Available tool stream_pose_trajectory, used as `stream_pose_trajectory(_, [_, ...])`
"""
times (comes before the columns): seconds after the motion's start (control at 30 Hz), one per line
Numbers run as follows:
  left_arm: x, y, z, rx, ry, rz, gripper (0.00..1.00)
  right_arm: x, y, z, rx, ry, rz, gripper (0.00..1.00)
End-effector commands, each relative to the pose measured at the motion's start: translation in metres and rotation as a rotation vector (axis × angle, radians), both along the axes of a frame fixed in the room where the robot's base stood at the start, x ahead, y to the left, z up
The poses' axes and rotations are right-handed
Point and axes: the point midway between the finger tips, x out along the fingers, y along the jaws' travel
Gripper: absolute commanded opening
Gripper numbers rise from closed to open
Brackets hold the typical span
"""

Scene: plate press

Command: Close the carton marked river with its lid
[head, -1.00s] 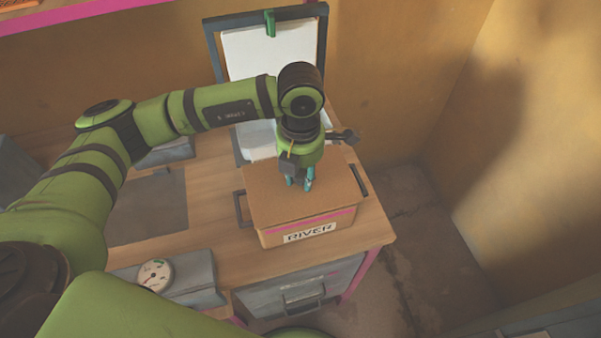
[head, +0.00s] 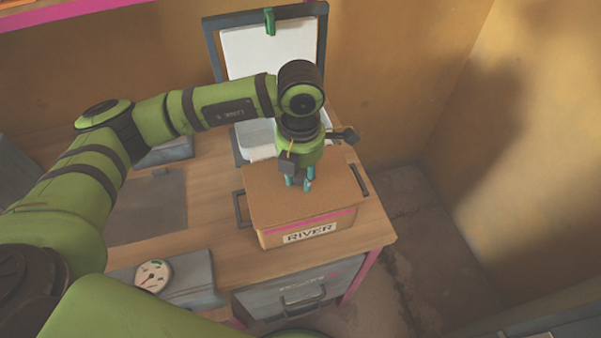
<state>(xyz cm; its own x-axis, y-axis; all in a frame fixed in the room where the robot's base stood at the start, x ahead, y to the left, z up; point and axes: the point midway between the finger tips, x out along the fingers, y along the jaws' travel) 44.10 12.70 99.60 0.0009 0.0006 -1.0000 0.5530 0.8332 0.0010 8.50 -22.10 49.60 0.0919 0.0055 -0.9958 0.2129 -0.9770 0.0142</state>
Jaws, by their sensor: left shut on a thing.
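The carton marked RIVER (head: 309,233) stands upright on the right end of the wooden bench, its label facing the front. It has dark handles at its left and right sides. Its brown lid (head: 272,207) covers the top and looks level and lined up with the walls; I cannot tell whether it is pressed fully down. My left gripper (head: 300,185) points down over the middle of the lid, its teal fingers shut on the lid. The grip on the lid is partly hidden by the gripper. My right gripper is not in view.
A dark-framed press with a white plate (head: 266,48) and a green clip stands behind the carton. A grey box with a dial gauge (head: 153,275) is at the front left. A flat grey mat (head: 150,208) lies left of the carton. The bench ends just right of it.

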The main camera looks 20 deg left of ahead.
Motion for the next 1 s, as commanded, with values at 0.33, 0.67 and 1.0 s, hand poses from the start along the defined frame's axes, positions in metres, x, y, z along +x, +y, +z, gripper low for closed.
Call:
stream_pose_trajectory(0.33, [0.0002,0.0002,0.0003,0.0,-0.001,0.0,0.0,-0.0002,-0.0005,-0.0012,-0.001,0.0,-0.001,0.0])
stream_pose_trajectory(0.67, [0.0003,0.0002,-0.0012,0.0,-0.001,0.0,0.0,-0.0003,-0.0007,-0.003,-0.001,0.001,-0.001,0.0])
stream_pose_trajectory(1.0, [0.0003,0.0001,-0.0057,0.0,-0.001,0.0,0.0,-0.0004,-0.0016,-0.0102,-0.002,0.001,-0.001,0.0])
